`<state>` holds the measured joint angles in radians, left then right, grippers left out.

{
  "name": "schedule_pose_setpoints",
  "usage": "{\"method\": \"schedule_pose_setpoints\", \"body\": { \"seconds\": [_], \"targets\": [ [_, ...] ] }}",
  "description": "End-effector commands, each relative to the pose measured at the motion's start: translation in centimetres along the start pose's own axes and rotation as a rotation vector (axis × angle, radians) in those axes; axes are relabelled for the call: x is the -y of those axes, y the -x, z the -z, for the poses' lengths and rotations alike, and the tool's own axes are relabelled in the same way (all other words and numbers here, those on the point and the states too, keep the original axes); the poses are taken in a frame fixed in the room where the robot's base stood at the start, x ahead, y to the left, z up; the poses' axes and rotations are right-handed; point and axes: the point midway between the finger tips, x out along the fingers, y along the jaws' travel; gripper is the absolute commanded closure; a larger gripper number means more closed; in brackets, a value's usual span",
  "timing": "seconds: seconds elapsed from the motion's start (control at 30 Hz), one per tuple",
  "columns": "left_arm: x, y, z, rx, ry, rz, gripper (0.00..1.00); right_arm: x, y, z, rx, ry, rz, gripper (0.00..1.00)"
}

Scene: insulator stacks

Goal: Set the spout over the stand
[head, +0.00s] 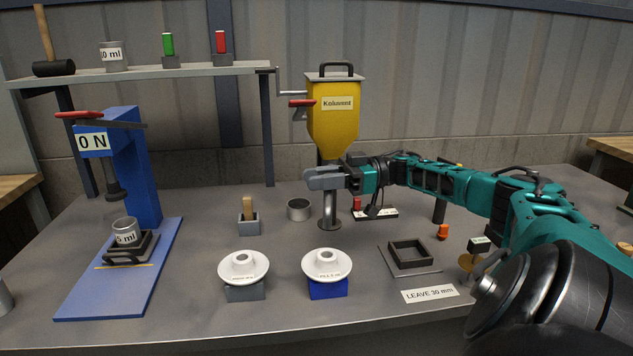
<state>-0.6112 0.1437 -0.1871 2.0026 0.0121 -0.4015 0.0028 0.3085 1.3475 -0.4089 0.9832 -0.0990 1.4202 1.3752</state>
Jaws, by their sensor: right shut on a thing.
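The yellow hopper (333,112), labelled Kolusent, stands on a metal post with a round base (330,224). Its lower outlet tapers down to my right gripper (322,180). That gripper reaches in from the right and is shut at the spout, just under the hopper; the fingers and grey parts there hide most of the spout. Two white ribbed insulator pieces sit in front, one on a grey block stand (245,293) and one on a blue block stand (327,290). The spout is behind and above the blue one, apart from it. My left gripper is out of view.
A blue press (135,170) holding a cup stands at left. A grey ring cup (298,209) and a small block with a brush (249,222) stand mid-table. A square black frame (409,254) and a LEAVE 30 mm card (430,295) lie at right. A shelf (150,72) runs behind.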

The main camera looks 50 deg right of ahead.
Motion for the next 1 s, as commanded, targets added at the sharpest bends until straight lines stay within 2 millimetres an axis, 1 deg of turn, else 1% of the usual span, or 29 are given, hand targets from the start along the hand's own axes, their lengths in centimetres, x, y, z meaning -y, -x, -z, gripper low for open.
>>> {"method": "schedule_pose_setpoints", "body": {
  "seconds": [0.23, 0.27, 0.47, 0.77, 0.87, 1.0],
  "targets": [
    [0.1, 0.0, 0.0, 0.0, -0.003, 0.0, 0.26, 0.0, 0.0, 0.1, -0.002, 0.002, -0.001, 1.0],
    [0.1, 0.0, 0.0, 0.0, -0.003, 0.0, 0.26, 0.0, 0.0, 0.1, -0.002, 0.002, -0.001, 0.68],
    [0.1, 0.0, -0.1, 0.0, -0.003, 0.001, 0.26, 0.0, 0.0, 0.1, -0.002, 0.001, -0.001, 0.49],
    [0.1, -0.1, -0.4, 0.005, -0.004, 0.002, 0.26, 0.0, 0.2, 0.0, 0.0, 0.0, -0.002, 0.48],
    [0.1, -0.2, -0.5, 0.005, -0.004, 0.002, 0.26, -0.1, 1.1, -0.1, 0.001, 0.0, -0.004, 0.48],
    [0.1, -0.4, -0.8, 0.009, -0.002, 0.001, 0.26, -0.1, 3.6, -0.1, -0.001, 0.001, -0.006, 0.48]
  ]
}}
